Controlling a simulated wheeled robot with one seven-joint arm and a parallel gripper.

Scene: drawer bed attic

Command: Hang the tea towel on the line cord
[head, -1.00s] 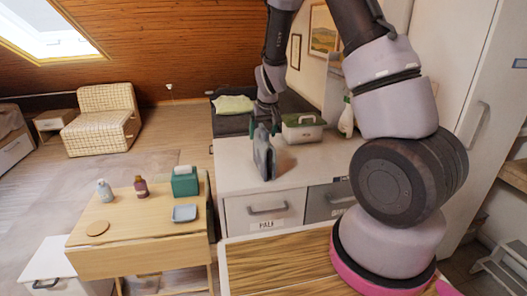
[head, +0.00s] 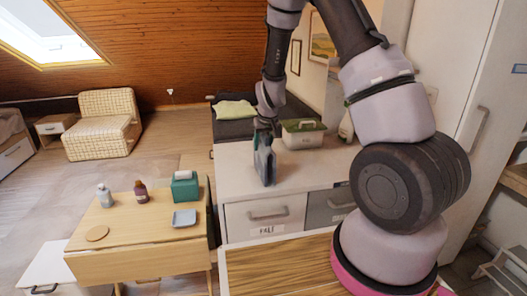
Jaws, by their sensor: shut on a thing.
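My gripper (head: 266,130) is at the end of my arm, above the white counter (head: 232,178). It is shut on a grey-blue folded cloth, the tea towel (head: 264,163), which hangs down from the jaws in front of the counter's back part. I cannot tell whether the towel's lower edge touches the counter top. The fingertips are small and partly hidden by the towel. I cannot make out the line cord in this view.
A grey-green box (head: 303,134) stands on the counter just right of the towel, with a spray bottle (head: 346,127) beyond it. A wooden table (head: 140,232) at the left holds bottles, a green tissue box (head: 185,187) and a grey dish (head: 184,218).

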